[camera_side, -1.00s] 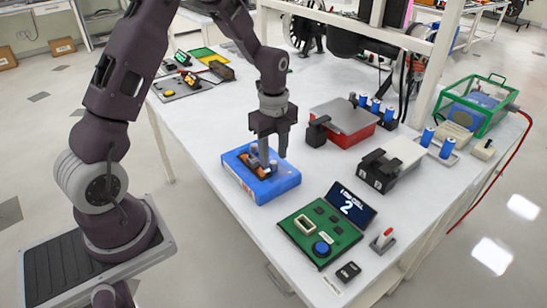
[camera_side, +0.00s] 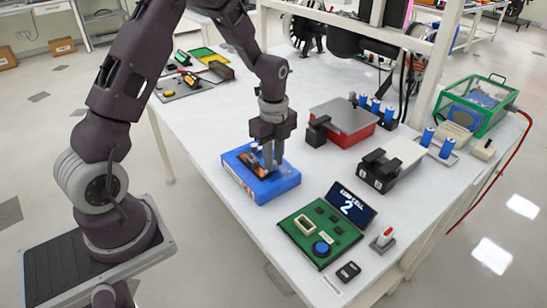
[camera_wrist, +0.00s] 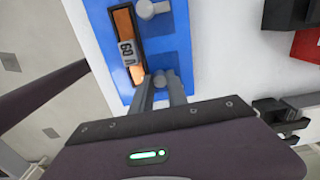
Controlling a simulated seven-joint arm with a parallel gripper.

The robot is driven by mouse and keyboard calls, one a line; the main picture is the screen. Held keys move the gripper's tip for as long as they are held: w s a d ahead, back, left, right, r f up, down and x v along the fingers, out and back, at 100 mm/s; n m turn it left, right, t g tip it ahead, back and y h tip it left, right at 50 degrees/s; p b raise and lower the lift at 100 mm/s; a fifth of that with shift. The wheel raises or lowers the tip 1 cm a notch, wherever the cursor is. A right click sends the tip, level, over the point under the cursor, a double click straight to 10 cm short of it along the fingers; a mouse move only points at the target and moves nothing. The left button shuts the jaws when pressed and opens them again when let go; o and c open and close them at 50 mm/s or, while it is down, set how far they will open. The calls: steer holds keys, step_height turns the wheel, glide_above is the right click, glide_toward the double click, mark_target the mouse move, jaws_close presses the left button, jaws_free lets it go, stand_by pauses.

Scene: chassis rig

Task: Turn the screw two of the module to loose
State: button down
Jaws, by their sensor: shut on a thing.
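The module (camera_side: 257,165) is an orange and dark strip set in a blue block (camera_side: 280,187) on the table. In the wrist view, the module (camera_wrist: 124,27) shows a grey label, and the blue block (camera_wrist: 178,42) fills the top middle. One grey screw (camera_wrist: 150,8) stands beside the module at the top, clear of the fingers. My gripper (camera_wrist: 160,84) points down at the block's near end, its fingers shut on another grey screw (camera_wrist: 160,78), which they partly hide. My gripper (camera_side: 272,168) also shows over the block in the side view. No screw numbers are readable.
A green panel (camera_side: 300,238) with a blue button and a display (camera_side: 352,205) reading 2 stands in front. A red box (camera_side: 350,134) with a grey top and a black-fronted fixture (camera_side: 378,172) stand to the right. White table lies clear around the block.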

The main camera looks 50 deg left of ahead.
steer(key=n, duration=0.4)
steer(key=shift+n, duration=0.4)
steer(key=n, duration=1.3)
steer(key=shift+n, duration=0.3)
steer(key=n, duration=1.3)
steer(key=shift+r+n, duration=0.1)
steer(key=shift+n, duration=1.9)
